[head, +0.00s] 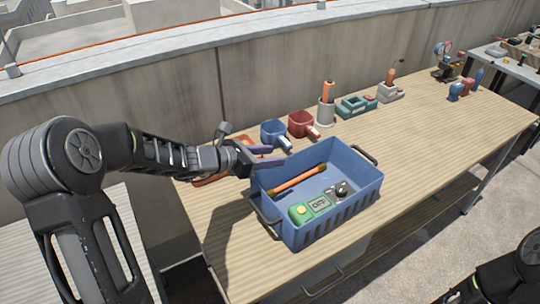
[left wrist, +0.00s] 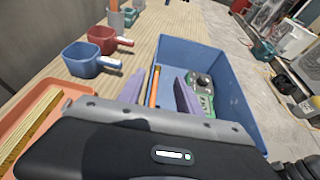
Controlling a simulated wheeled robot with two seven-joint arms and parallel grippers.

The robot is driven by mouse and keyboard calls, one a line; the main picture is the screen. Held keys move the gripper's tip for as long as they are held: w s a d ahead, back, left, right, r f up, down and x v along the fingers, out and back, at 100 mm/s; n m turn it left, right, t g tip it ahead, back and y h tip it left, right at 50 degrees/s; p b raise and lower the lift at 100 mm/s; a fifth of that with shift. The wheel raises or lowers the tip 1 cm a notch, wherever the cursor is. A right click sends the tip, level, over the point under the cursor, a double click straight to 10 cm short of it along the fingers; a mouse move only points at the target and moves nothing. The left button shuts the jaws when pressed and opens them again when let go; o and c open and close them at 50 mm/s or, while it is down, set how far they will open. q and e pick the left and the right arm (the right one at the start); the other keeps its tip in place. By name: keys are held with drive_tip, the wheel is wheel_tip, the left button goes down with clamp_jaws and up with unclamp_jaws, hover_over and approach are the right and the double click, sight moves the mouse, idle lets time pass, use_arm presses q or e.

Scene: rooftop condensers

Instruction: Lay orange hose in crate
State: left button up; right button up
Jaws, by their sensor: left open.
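The blue crate (head: 365,185) stands on the wooden bench, with a dark handle at each end. The orange hose (head: 299,181), a short straight piece with darker ends, lies inside the crate near its left wall. It also shows in the left wrist view (left wrist: 154,88), between the purple fingers. My left gripper (head: 272,156) is open at the crate's left rim, its fingers pointing over the crate and apart from each other. It also shows in the left wrist view (left wrist: 160,92). My right arm shows only as a dark part at the lower right, its gripper out of frame.
An orange tray (left wrist: 40,118) lies left of the crate.

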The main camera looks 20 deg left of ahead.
use_arm(q)
drive_tip(key=v, duration=1.2)
drive_tip(key=shift+b, duration=0.4)
